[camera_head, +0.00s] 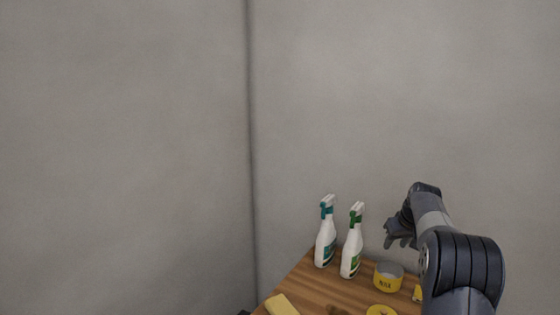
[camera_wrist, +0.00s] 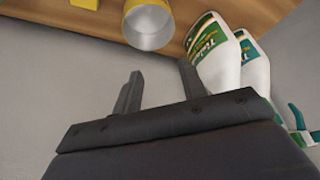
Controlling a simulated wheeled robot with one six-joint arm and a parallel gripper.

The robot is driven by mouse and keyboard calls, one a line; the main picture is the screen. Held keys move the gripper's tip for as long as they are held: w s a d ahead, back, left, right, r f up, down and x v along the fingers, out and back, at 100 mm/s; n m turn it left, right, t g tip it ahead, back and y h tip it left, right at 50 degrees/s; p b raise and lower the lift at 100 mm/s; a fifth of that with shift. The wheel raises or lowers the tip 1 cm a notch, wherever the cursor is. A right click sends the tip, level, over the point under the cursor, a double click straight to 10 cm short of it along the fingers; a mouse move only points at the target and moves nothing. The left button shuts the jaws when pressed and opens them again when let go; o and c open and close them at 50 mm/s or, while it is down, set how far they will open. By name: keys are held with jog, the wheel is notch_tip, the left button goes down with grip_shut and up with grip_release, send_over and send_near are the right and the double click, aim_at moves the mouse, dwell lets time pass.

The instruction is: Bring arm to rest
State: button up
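My arm (camera_head: 460,260) rises at the right of the head view and bends over the wooden counter (camera_head: 322,287). My gripper (camera_head: 394,241) is at its end, above and behind the yellow-and-grey tin. In the wrist view, the two fingers of my gripper (camera_wrist: 160,88) stand apart with nothing between them. The gap shows bare grey wall, so it is open and empty.
A teal-topped spray bottle (camera_head: 325,238) and a green-topped one (camera_head: 352,245) stand left of my gripper. The yellow-and-grey tin (camera_head: 387,282) stands near them. A yellow block (camera_head: 281,305) and a yellow ring-shaped thing (camera_head: 381,311) lie nearer. Grey walls (camera_head: 330,100) close the corner behind.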

notch_tip(320, 180, down, 8)
jog(key=w+d+p, duration=0.1)
jog(key=shift+w+n, duration=0.3)
jog(key=shift+n, duration=0.1)
dwell(0.4)
